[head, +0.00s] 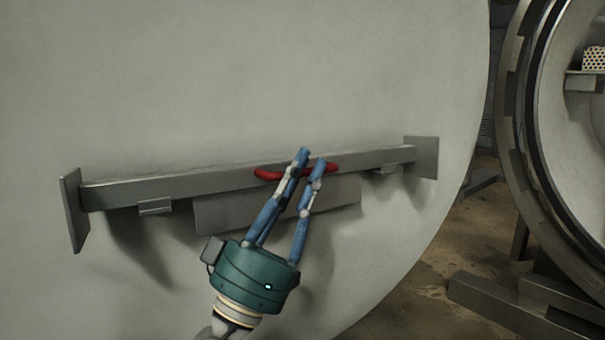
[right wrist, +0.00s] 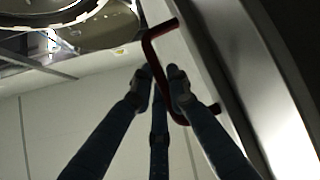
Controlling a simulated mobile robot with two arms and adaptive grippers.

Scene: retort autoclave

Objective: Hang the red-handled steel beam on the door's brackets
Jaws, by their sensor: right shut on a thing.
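The steel beam (head: 130,191) is a long grey bar with a flat plate at each end, lying nearly level across the pale door (head: 250,70) in the head view. Its red handle (head: 268,174) is at the middle of the beam. My right gripper (head: 312,160) is shut on the red handle; the handle (right wrist: 151,50) also shows between the fingers in the right wrist view. Two small brackets, left (head: 155,207) and right (head: 386,169), show just under the beam. I cannot tell whether the beam rests on them. My left gripper is not in view.
A grey plate (head: 225,217) on the door shows below the beam's middle. The round autoclave opening with its thick rim (head: 530,130) stands at the right. A dark beam-like support (head: 500,310) lies on the brown floor (head: 400,290) at lower right.

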